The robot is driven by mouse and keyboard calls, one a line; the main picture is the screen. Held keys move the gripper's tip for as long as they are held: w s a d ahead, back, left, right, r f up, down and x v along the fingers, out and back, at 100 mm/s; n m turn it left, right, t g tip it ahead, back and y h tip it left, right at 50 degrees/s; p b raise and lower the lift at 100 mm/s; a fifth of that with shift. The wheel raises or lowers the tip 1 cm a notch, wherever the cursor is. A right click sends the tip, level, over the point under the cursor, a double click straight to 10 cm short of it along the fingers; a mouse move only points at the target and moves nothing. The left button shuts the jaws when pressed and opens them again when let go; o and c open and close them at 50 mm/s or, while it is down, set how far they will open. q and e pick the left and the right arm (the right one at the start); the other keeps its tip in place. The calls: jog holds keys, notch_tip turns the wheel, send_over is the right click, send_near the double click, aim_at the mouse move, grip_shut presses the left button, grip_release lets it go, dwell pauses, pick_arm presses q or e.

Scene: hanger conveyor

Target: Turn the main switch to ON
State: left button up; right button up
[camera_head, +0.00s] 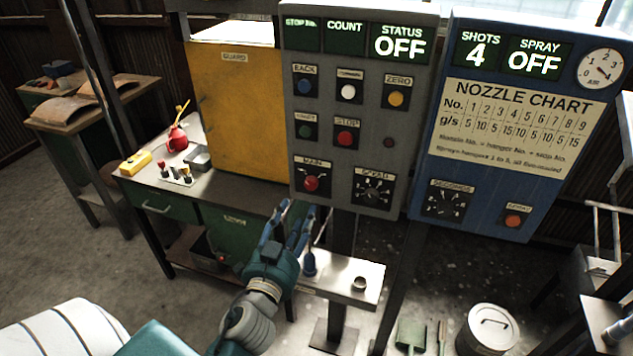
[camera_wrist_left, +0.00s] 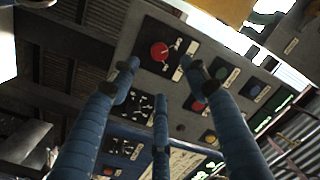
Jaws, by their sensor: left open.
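The main switch (camera_head: 311,183) is a red knob on a black plate labelled MAIN, at the lower left of the grey control panel (camera_head: 366,120). The panel's status display (camera_head: 400,44) reads OFF. My left gripper (camera_head: 293,212) is open and empty, just below the main switch and apart from it in the head view. In the left wrist view the red knob (camera_wrist_left: 159,51) shows beyond the spread blue fingers (camera_wrist_left: 158,75), between the two outer tips. My right gripper is not in view.
A black speed dial (camera_head: 374,190) sits right of the main switch, with push buttons above, including a red stop button (camera_head: 345,138). A blue spray panel (camera_head: 510,120) stands to the right. A yellow guard (camera_head: 240,110) is at the left. A small shelf (camera_head: 335,282) is below.

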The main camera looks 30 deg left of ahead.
aim_at(310, 187)
pick_arm(q)
jog(key=p+x, duration=0.2)
jog(key=x, duration=0.6)
jog(key=shift+w+a+p, duration=0.15)
jog(key=shift+w+p, duration=0.15)
jog(key=shift+w, duration=0.05)
jog(key=shift+w+a+f, duration=0.1)
jog(key=shift+w+a, duration=0.1)
jog(key=shift+w, duration=0.5)
jog(key=shift+c, duration=0.3)
jog(key=c, duration=1.1)
